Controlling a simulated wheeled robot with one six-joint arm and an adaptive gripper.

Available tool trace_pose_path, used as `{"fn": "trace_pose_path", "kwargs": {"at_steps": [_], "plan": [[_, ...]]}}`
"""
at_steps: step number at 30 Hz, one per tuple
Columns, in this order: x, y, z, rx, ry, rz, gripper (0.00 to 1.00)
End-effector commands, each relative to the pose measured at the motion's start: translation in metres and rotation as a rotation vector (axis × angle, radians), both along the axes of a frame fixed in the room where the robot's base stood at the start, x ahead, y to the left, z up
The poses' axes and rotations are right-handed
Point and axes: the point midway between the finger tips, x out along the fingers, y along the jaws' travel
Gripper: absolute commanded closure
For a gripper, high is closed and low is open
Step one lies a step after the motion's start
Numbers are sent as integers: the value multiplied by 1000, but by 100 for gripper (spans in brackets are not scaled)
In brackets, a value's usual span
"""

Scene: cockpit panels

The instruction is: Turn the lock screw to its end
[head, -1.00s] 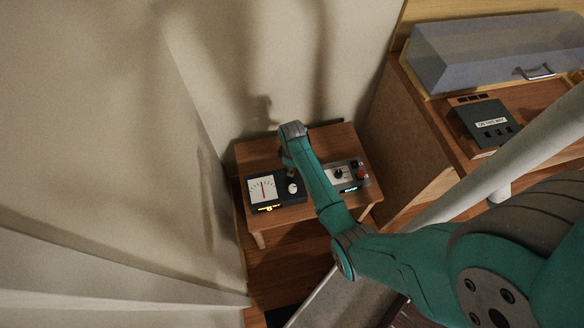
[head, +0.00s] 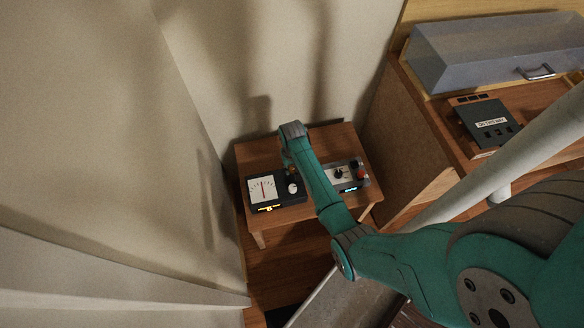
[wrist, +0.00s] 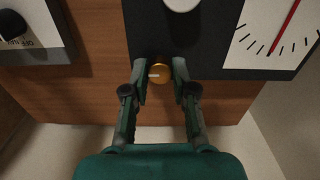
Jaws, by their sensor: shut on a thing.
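The lock screw is a small brass-coloured round head (wrist: 160,74) with a pale slot mark, at the edge of the dark gauge panel (wrist: 150,32) in the wrist view. My gripper (wrist: 160,69) has one finger on each side of it and is shut on it. The slot mark lies roughly level in the wrist view. In the head view the gauge panel (head: 284,199) lies on a small wooden table, and my forearm mostly hides the gripper and screw.
A white knob (head: 293,188) and a white dial with a red needle (head: 262,188) are close by on the panel. A second control box (head: 345,177) stands to the right on the table (head: 262,153). Walls rise behind and to the left. A cabinet (head: 410,125) stands right.

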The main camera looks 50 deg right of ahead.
Motion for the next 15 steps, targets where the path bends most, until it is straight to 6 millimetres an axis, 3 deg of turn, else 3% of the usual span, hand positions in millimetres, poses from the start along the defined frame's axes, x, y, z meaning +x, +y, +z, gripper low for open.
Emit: {"fn": "trace_pose_path", "kwargs": {"at_steps": [15], "plan": [[0,0,0,-1,-1,-334,100]]}}
